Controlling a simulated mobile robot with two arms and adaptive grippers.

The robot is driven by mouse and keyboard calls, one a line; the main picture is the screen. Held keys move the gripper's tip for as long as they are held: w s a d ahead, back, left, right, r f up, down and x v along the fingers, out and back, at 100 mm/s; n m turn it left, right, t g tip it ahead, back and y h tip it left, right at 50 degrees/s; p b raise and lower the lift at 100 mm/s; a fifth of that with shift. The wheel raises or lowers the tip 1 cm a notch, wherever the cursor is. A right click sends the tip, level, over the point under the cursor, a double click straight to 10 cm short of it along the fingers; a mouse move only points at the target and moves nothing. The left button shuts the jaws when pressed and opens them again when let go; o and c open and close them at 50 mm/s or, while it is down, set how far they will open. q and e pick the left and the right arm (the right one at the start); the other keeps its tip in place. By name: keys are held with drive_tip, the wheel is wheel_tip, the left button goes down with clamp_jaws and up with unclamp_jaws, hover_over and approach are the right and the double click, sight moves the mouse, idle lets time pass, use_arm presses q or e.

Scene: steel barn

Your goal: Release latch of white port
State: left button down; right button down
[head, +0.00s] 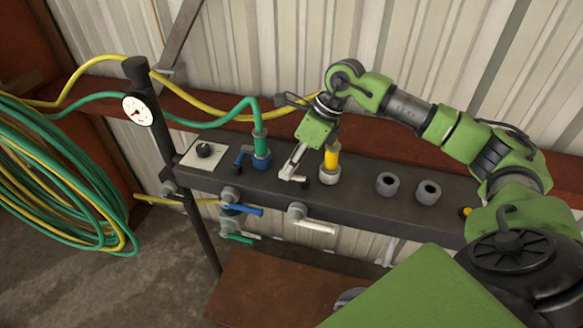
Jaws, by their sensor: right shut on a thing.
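The white port (329,175) is a pale ring on top of the dark manifold beam, with the yellow hose's plug (331,157) upright in it. My right gripper (294,174) reaches down just left of this port. It is shut on the port's small latch lever, which the fingers mostly hide. How far the latch is turned cannot be told. My left gripper is out of view.
Left of it, a blue port (262,162) holds the green hose's plug. Two empty grey ports (387,183) stand to the right. Blue, white (316,226) and green valve handles stick out in front. A gauge (138,111) and coiled hoses (55,185) are at left.

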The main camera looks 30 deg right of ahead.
idle(0.4)
drive_tip(key=c, duration=2.4)
unclamp_jaws()
drive_tip(key=shift+o, duration=0.2)
drive_tip(key=v, duration=1.2)
